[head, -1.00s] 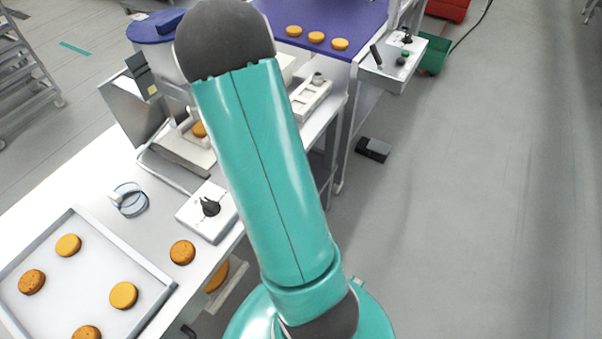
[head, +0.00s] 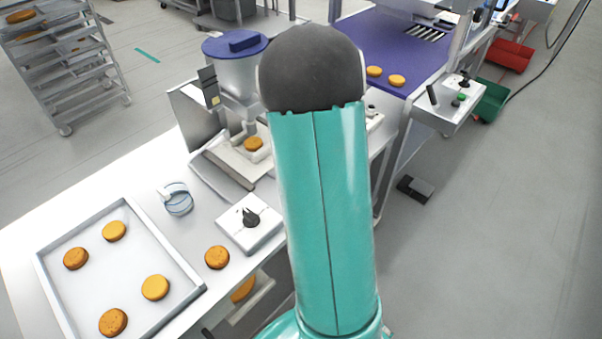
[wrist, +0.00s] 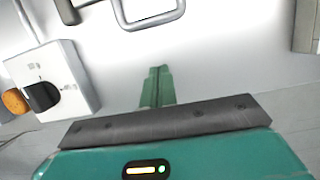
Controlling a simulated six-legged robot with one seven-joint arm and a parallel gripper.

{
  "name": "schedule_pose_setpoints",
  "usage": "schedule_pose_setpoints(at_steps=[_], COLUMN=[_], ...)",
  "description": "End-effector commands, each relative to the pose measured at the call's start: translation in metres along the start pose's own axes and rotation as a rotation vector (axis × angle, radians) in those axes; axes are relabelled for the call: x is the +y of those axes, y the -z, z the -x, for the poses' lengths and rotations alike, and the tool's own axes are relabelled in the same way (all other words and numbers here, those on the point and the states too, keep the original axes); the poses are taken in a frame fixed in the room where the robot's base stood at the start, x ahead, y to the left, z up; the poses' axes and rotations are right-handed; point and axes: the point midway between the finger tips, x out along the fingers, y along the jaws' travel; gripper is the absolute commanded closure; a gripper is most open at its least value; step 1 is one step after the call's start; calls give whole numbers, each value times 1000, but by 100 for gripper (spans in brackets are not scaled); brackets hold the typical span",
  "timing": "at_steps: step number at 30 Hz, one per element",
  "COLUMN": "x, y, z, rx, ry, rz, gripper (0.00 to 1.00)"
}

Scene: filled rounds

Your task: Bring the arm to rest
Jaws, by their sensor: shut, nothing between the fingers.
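My arm (head: 325,210), a teal link with a dark grey joint on top, stands nearly upright in the middle of the head view. My gripper does not show there. In the wrist view my gripper (wrist: 157,88) shows as two green fingers shut together, empty. Behind them is a plain white surface (wrist: 215,65), and nothing touches the fingertips.
A tray (head: 190,272) with several orange rounds lies on the white table. One round (head: 217,257) sits beside a knob box (head: 262,232). A machine with a blue lid (head: 235,44) and a purple belt (head: 400,45) stand behind. Grey floor is open at right.

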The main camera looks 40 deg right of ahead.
Motion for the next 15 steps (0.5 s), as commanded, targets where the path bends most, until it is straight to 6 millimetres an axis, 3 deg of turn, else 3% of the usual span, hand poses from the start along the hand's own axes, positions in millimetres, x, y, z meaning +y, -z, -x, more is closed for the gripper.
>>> schedule_pose_setpoints(at_steps=[7, 15], x=[-1, -1], y=[-3, -1], z=[47, 64], rx=[-2, 2], ry=[1, -2], rz=[2, -1], gripper=[100, 100])
